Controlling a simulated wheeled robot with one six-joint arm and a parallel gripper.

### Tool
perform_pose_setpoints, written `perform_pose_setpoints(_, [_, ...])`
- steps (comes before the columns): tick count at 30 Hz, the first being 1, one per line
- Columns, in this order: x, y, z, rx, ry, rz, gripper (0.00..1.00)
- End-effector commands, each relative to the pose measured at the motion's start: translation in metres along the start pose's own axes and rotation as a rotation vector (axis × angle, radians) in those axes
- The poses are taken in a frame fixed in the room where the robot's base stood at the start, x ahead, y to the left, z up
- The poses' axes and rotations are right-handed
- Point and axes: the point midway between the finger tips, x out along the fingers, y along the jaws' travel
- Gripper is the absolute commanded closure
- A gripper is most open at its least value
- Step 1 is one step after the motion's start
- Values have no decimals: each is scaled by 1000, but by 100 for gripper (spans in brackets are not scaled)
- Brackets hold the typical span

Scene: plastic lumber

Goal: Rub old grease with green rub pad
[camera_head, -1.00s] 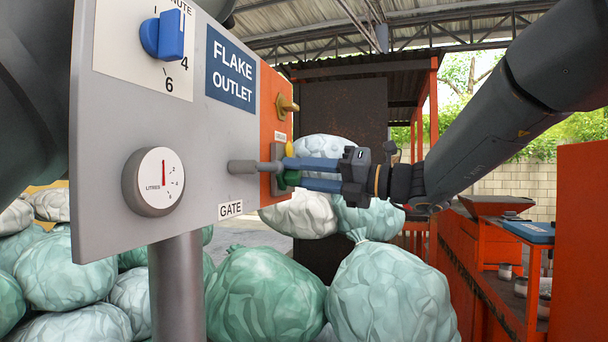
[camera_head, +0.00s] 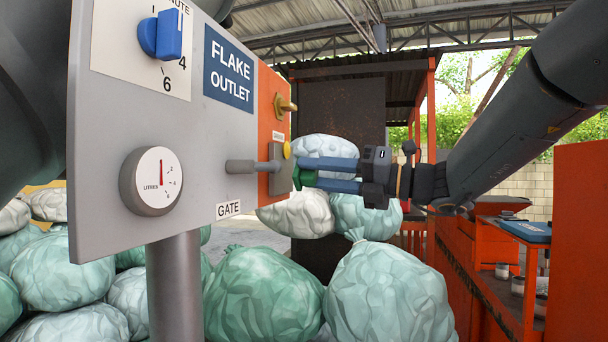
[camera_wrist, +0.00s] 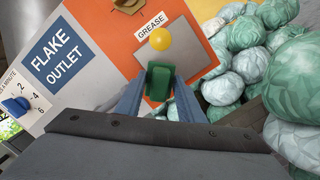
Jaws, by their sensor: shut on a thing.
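My gripper (camera_head: 330,176) has two blue fingers and is shut on the green rub pad (camera_head: 306,178), to the right of the outlet panel's orange edge. In the wrist view the pad (camera_wrist: 159,83) sits upright between the fingertips. Beyond it is a grey-brown plate (camera_wrist: 203,58) on the orange part, under a GREASE label (camera_wrist: 151,25). A yellow round knob or blob (camera_wrist: 160,39) sits at the plate's upper part; it also shows in the head view (camera_head: 287,150). I cannot make out a separate grease smear. In the head view a narrow gap shows between pad and plate.
Pale green sacks (camera_head: 385,300) lie below. An orange bench (camera_head: 475,265) stands at right.

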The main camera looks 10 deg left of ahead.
Motion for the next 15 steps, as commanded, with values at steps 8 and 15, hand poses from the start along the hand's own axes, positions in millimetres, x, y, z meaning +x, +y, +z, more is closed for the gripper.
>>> perform_pose_setpoints(8, [-15,1,2,-1,1,1,83])
perform_pose_setpoints(15, [-16,1,2,-1,1,1,83])
